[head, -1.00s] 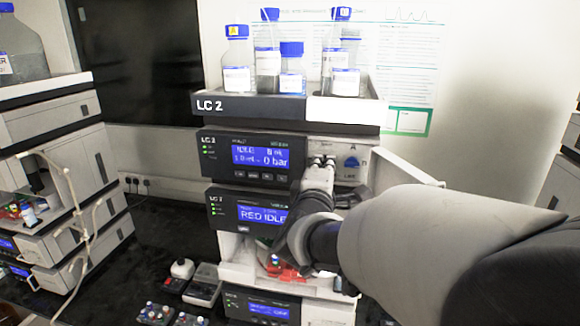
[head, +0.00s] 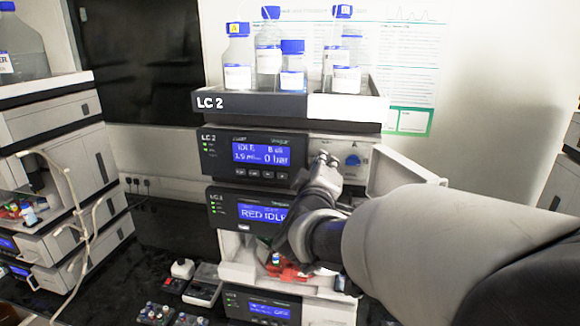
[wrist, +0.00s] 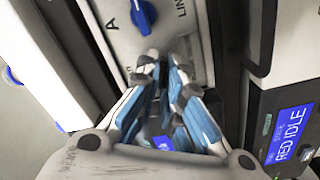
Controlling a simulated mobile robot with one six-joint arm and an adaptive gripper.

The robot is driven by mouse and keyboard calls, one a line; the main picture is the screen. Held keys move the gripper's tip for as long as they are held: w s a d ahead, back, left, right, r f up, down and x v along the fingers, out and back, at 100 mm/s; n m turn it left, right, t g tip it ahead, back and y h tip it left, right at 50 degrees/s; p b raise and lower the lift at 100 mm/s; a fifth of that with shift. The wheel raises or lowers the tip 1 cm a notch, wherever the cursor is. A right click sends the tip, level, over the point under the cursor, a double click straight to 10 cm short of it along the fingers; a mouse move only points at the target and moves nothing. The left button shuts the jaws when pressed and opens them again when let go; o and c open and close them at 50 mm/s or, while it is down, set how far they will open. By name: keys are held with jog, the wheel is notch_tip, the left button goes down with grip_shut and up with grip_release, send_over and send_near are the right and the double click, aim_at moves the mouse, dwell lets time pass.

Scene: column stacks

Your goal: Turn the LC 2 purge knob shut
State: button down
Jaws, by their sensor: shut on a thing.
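The LC 2 stack (head: 212,102) stands in the middle of the head view. My gripper (head: 327,160) is at the light panel right of its upper blue display. In the wrist view, my gripper's fingertips (wrist: 165,66) are close together against that panel, shut on the purge knob. The knob itself is almost wholly hidden by the fingertips, so its angle cannot be told. A blue selector knob (head: 353,160) sits just to the right, apart from the fingers. It also shows in the wrist view (wrist: 144,14), between the marks A and LINE.
An open light door (head: 405,168) juts out right of the panel, close to my arm. Several blue-capped bottles (head: 238,50) stand in the top tray (head: 345,107). Another stack (head: 60,140) with hanging tubing stands at the left. Small items lie on the dark bench (head: 150,245).

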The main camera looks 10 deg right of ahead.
jog(key=m+b, duration=0.2)
jog(key=m, duration=0.4)
jog(key=shift+f+m, duration=0.1)
jog(key=shift+m, duration=0.2)
jog(key=m+b, duration=0.2)
jog(key=m, duration=0.3)
jog(key=shift+m+b, duration=0.3)
jog(key=shift+m, duration=0.1)
jog(key=c, duration=1.7)
grip_release()
jog(key=v, duration=1.2)
